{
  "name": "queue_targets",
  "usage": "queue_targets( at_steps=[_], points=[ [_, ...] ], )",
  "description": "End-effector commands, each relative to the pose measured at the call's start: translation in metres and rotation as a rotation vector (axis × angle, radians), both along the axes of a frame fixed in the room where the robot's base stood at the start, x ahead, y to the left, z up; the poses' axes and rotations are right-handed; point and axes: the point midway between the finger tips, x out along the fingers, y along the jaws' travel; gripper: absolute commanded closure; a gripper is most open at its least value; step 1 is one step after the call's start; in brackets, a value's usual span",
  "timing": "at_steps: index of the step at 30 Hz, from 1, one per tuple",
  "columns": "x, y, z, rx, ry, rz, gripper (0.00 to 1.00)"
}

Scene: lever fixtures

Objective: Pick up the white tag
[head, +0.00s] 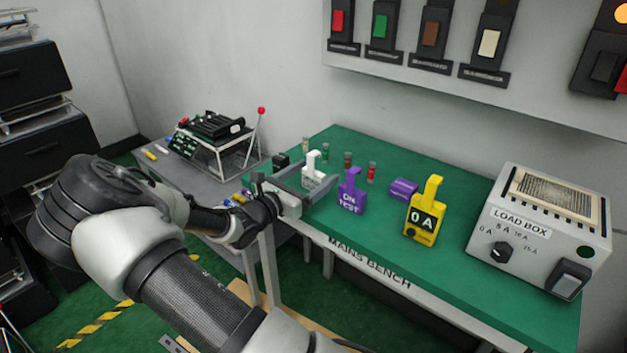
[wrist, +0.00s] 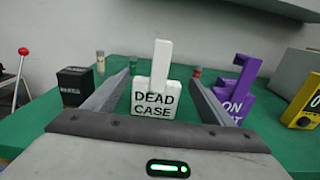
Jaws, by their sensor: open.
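The white tag (wrist: 154,98) stands upright on the green bench, with "DEAD CASE" in black on its block and a narrow white post above. It also shows in the head view (head: 312,178), partly behind my gripper. My gripper (wrist: 160,88) is open, with one finger to each side of the white tag. In the head view my gripper (head: 305,188) reaches in low over the bench from the left. Whether the fingers touch the tag cannot be told.
A purple "ON TEST" tag (head: 350,194) stands close to the right of the gripper. A black block (wrist: 75,87) is on its left. Small cylinders (head: 371,172) stand behind.

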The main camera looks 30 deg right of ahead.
Motion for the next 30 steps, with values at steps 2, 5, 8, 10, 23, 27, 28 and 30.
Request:
queue_targets(
  at_steps=[2, 5, 8, 10, 23, 27, 28, 30],
  points=[
    [0.004, -0.009, -0.003, -0.001, 0.000, -0.002, 0.23],
    [0.012, -0.023, -0.005, -0.002, -0.002, -0.003, 0.23],
    [0.016, -0.037, -0.004, 0.000, 0.001, -0.002, 0.23],
    [0.019, -0.041, -0.003, -0.001, 0.000, -0.001, 0.23],
    [0.019, -0.042, -0.002, 0.000, 0.000, 0.000, 0.61],
    [0.019, -0.042, -0.002, 0.000, 0.000, 0.000, 0.68],
    [0.019, -0.042, -0.002, 0.000, 0.000, 0.000, 0.68],
    [0.019, -0.042, -0.002, 0.000, 0.000, 0.000, 0.68]
  ],
)
